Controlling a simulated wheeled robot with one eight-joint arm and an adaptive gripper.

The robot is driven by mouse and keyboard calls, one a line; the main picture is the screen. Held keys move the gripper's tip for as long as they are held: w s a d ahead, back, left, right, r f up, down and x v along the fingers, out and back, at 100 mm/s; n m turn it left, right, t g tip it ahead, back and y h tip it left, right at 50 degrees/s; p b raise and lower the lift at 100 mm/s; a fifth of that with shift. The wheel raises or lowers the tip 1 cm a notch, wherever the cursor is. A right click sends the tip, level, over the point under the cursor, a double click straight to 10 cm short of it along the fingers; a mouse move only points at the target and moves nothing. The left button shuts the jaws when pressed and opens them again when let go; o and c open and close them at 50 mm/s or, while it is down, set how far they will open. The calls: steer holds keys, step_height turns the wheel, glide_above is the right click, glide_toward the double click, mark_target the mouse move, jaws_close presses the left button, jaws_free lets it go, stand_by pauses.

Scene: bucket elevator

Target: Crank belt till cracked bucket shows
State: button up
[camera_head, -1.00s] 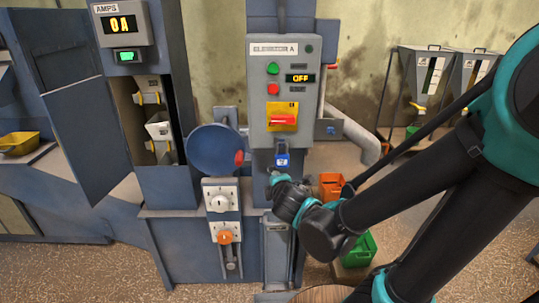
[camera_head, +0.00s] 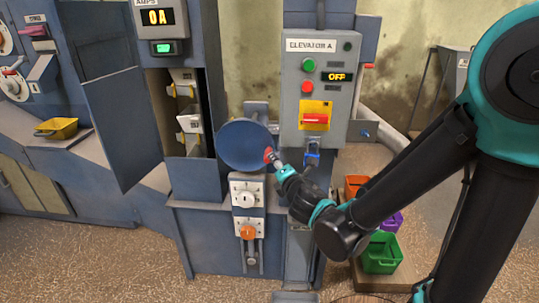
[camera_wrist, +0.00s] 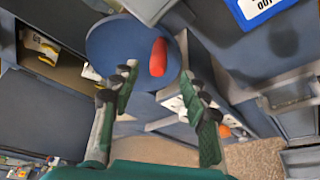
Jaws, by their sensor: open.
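The blue crank disc (camera_head: 240,145) carries a red handle (camera_head: 269,155) at its right edge. My gripper (camera_head: 276,168) is right beside this handle. In the wrist view, my gripper (camera_wrist: 158,76) is open, and the red handle (camera_wrist: 158,57) stands just beyond and between its fingertips; I cannot tell whether they touch. The open hatch left of the disc shows a pale upper bucket (camera_head: 183,84) and a lower bucket (camera_head: 190,124) with yellow parts on the belt. I see no clear crack on either.
The Elevator A panel (camera_head: 320,95) reads OFF, with a blue lock (camera_head: 312,155) beneath. The ammeter (camera_head: 158,17) reads 0 A. The hatch door (camera_head: 122,130) stands open. Below the disc is a switch box (camera_head: 247,190). A green bin (camera_head: 382,252) stands at right.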

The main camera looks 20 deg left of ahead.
steer(key=x, duration=1.1)
steer(key=shift+w+a, duration=0.15)
steer(key=shift+w, duration=0.05)
steer(key=shift+r, duration=0.1)
jaws_close()
